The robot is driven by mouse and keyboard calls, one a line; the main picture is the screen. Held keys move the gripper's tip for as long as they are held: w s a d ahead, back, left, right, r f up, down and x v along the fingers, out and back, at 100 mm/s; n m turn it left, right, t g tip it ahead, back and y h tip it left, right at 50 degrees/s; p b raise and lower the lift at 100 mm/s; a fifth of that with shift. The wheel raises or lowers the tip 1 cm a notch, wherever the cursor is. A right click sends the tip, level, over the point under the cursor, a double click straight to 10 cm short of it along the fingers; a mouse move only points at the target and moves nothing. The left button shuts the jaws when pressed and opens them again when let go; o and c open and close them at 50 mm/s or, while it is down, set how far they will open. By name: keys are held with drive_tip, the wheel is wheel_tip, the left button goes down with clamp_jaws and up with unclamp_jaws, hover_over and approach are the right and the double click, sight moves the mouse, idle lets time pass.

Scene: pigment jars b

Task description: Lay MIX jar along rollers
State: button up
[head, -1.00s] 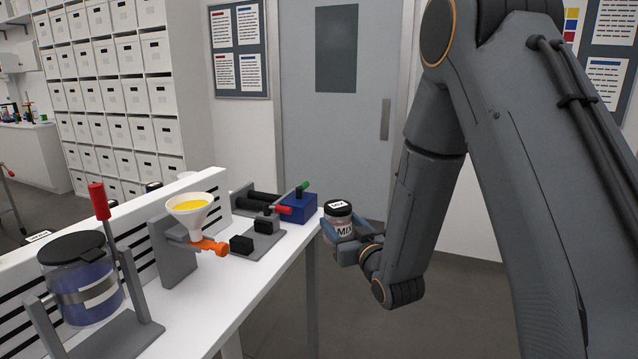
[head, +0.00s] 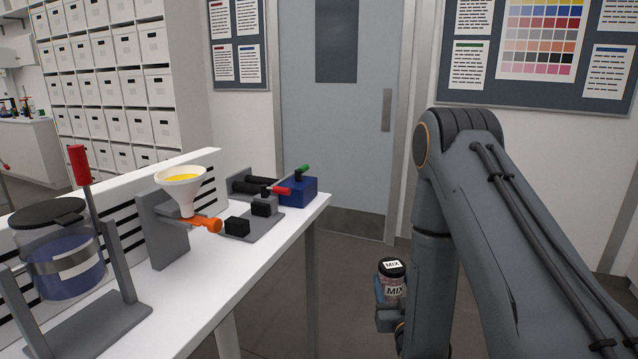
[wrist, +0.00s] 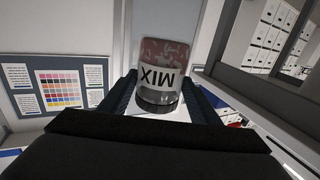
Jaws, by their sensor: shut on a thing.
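The MIX jar (head: 392,283) is clear with reddish contents, a black lid and white MIX labels. My gripper (head: 390,305) is shut on it and holds it upright in the air, to the right of the table and lower than its top in the head view. The wrist view shows the jar (wrist: 162,75) between the two fingers (wrist: 160,98), its label upside down in that picture. The black rollers (head: 255,186) lie at the far end of the table on a grey mount, beside a blue box (head: 297,191) with red and green handles. The jar is apart from the rollers.
The white table (head: 215,285) also carries a funnel (head: 182,192) with yellow powder over an orange valve (head: 205,222), black blocks (head: 238,226), and a large jar of blue powder (head: 65,265) in a frame with a red handle. The floor right of the table is clear.

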drive_tip(key=s+f, duration=0.4)
drive_tip(key=f, duration=0.3)
drive_tip(key=shift+s, duration=0.3)
drive_tip(key=shift+f, duration=0.1)
drive_tip(key=shift+a, duration=0.1)
